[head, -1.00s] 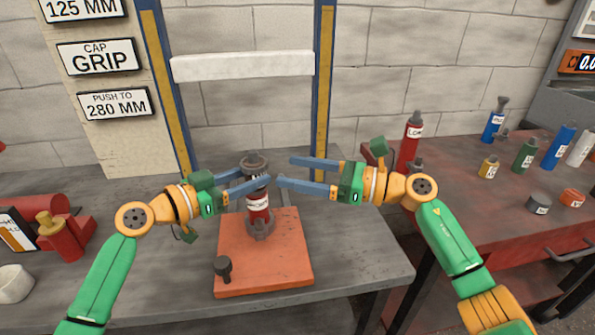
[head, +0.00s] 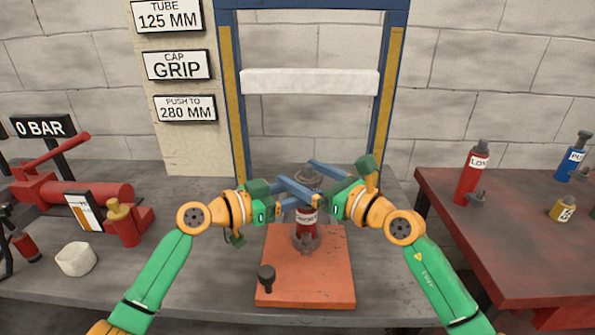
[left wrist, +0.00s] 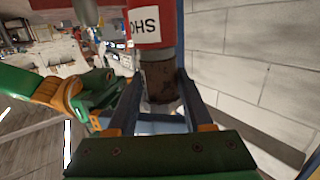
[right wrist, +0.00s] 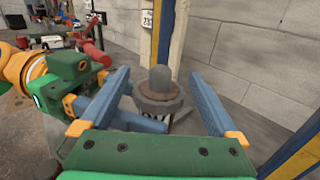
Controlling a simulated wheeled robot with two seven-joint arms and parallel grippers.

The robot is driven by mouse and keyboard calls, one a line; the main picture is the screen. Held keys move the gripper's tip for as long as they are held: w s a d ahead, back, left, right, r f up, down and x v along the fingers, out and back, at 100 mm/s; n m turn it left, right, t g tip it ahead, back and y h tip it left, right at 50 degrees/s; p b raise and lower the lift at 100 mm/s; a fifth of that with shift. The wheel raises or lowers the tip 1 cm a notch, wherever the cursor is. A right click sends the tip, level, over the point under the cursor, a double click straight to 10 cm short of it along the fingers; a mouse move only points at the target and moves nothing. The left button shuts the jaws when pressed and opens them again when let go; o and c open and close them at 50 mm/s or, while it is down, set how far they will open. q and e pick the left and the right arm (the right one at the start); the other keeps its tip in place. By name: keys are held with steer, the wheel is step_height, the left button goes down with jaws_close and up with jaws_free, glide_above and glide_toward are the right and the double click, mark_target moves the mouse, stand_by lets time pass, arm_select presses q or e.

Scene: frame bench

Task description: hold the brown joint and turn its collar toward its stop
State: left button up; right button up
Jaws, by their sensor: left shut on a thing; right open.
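The brown joint (left wrist: 160,82) shows between my left gripper's fingers in the left wrist view, against a red tube (left wrist: 152,25) with a white label. My left gripper (left wrist: 157,88) is shut on the joint. In the head view the red tube (head: 306,217) stands upright on an orange plate (head: 300,283), and my blue fingers partly hide the joint above it. The brown-grey collar (right wrist: 158,100), with a grey domed top (right wrist: 160,79), sits at the upper end. My right gripper (right wrist: 162,84) is open, its fingers on either side of the collar, with gaps visible.
A blue and yellow frame (head: 232,100) with a white crossbar (head: 310,82) stands behind. A dark knob (head: 266,277) rises from the plate's front left. A red press (head: 85,195) and white cup (head: 76,259) stand left. A red table (head: 500,260) with bottles stands right.

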steer(key=shift+x, duration=1.05)
steer(key=c, duration=1.4)
steer(key=shift+f+n+g+y, duration=0.15)
steer(key=shift+n+g+y, duration=0.15)
steer(key=shift+n+g, duration=0.15)
steer(key=shift+s+a+n+g+y, duration=0.1)
steer(key=shift+s+n+g+y, duration=0.1)
steer(key=shift+n+g+y, duration=0.4)
steer(key=shift+s+a+n+g+y, duration=0.15)
steer(key=shift+n+g+y, duration=0.25)
steer(key=shift+g, duration=0.25)
steer(key=o, duration=1.4)
